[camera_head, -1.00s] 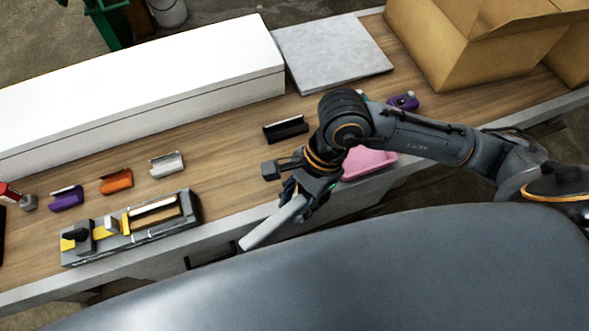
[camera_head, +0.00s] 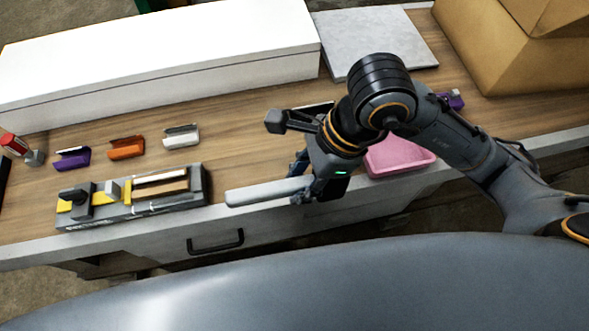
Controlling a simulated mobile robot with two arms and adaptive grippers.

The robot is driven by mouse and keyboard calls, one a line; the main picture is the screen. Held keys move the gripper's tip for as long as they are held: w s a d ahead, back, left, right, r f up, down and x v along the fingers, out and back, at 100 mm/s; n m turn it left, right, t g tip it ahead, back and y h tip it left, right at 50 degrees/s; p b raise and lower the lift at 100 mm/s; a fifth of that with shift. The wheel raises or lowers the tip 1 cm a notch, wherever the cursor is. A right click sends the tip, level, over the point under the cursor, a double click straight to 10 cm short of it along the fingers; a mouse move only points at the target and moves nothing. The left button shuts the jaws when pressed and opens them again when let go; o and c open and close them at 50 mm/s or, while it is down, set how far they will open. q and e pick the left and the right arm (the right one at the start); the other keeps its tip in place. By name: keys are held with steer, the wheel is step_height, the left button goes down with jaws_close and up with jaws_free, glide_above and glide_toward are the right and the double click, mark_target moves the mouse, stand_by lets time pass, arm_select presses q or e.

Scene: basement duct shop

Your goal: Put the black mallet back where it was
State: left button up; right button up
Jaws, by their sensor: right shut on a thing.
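My right gripper (camera_head: 308,188) is shut on a light grey bar (camera_head: 262,193) with rounded ends, which points left above the bench's front edge. The bar's other end is hidden by the gripper. I cannot make out a black mallet head, so I cannot tell whether this bar is its handle. A black open holder (camera_head: 318,108) lies on the bench behind my right wrist, mostly hidden. A black thing (camera_head: 3,172) is cut off at the left edge, too little seen to name. My left gripper is out of view.
On the wooden bench (camera_head: 240,115) are a white box (camera_head: 160,60), grey plate (camera_head: 375,40), cardboard box (camera_head: 500,50), pink tray (camera_head: 400,154), grey-and-yellow fixture (camera_head: 140,205), purple (camera_head: 72,159), orange (camera_head: 126,148) and silver (camera_head: 181,136) holders, and a red-topped item (camera_head: 14,144).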

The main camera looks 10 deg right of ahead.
steer(key=w+f+p, duration=0.1)
steer(key=w+f, duration=0.1)
steer(key=w, duration=0.1)
steer(key=w+f+p, duration=0.1)
steer(key=w+f, duration=0.2)
steer(key=w+f+p, duration=0.1)
steer(key=w+f, duration=0.1)
steer(key=w, duration=0.1)
steer(key=shift+w+d+f, duration=0.3)
steer(key=shift+d, duration=0.1)
step_height(320, 180, down, 3)
steer(key=shift+w+p, duration=0.1)
steer(key=shift+p, duration=0.65)
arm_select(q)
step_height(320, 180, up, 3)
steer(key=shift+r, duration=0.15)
arm_select(e)
steer(key=shift+f, duration=0.25)
steer(key=shift+f, duration=0.1)
steer(key=o, duration=1.2)
